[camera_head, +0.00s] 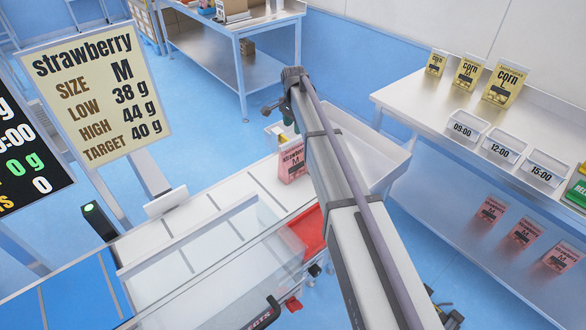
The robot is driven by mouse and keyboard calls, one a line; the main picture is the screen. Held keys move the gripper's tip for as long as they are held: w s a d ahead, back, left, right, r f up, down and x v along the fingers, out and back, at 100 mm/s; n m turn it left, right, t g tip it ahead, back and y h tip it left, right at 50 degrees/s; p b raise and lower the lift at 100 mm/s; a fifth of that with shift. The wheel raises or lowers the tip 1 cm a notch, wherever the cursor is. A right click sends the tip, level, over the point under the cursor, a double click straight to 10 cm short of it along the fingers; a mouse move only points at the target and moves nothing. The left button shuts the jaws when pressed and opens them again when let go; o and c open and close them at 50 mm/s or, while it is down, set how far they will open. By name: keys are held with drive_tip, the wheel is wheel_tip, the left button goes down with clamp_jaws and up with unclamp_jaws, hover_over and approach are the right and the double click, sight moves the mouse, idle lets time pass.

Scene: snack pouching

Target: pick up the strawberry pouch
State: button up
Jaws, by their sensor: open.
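A pink strawberry pouch (291,164) stands upright at the far end of the white segmented surface, just left of my arm. Its dark lettering faces the camera, and my arm hides its right edge. My gripper (279,134) is at the far end of the arm, close above and behind the pouch's top. It is small and partly hidden by the arm; it is open, and I cannot tell whether it touches the pouch. Three more pink pouches, marked M, stand at the right bench's lower level (523,233).
A sign (98,90) reads strawberry, size M, low 38 g, high 44 g, target 40 g. Three yellow corn pouches (468,72) and time-labelled bins (500,147) stand on the right bench.

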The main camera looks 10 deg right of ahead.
sight(293, 144)
wheel_tip(293, 144, down, 10)
drive_tip(key=b, duration=0.8)
drive_tip(key=shift+w+a+r, duration=0.1)
drive_tip(key=shift+a, duration=0.05)
drive_tip(key=shift+r, duration=0.3)
drive_tip(key=shift+c, duration=0.3)
clamp_jaws()
